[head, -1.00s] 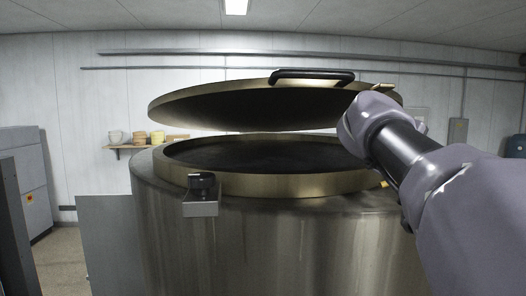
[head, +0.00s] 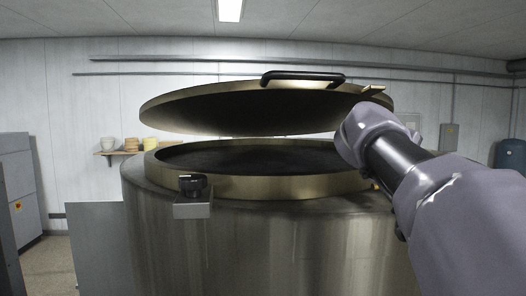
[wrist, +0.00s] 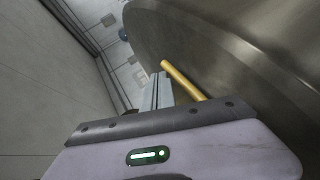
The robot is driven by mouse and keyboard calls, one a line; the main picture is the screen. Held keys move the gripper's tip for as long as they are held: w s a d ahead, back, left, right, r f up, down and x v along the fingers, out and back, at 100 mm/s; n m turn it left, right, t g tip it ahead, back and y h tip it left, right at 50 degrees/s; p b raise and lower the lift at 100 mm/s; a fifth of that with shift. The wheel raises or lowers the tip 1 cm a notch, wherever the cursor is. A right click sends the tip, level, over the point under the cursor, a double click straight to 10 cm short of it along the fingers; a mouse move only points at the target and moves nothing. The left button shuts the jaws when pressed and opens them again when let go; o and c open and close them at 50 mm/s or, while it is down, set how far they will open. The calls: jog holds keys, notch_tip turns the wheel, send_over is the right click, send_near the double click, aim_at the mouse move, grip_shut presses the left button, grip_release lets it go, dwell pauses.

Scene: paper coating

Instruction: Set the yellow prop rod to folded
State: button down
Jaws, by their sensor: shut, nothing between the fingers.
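The yellow prop rod (wrist: 183,80) shows in the wrist view as a short slanted bar beside the vat's metal side. Its lower end is hidden behind my gripper's body. My gripper's grey fingers (wrist: 158,90) are together and empty, just left of the rod; I cannot tell if they touch it. In the head view my arm hides the gripper and most or all of the rod. The round lid (head: 190,108) is tilted open above the vat (head: 250,235), with a black handle on top.
A black knob (head: 192,185) on a metal bracket stands at the vat's front left. A wall shelf (head: 120,152) with bowls is behind. A grey cabinet (head: 20,185) is at the left. The floor left of the vat shows some free room.

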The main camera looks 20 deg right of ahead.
jog(key=shift+r, duration=0.1)
jog(key=r+p, duration=0.5)
jog(key=shift+w+r, duration=0.15)
jog(key=shift+w, duration=0.15)
jog(key=s+a+r, duration=0.2)
jog(key=s+r, duration=0.3)
jog(key=r, duration=0.1)
jog(key=shift+r, duration=0.35)
jog(key=shift+s+d, duration=0.1)
jog(key=shift+s, duration=0.05)
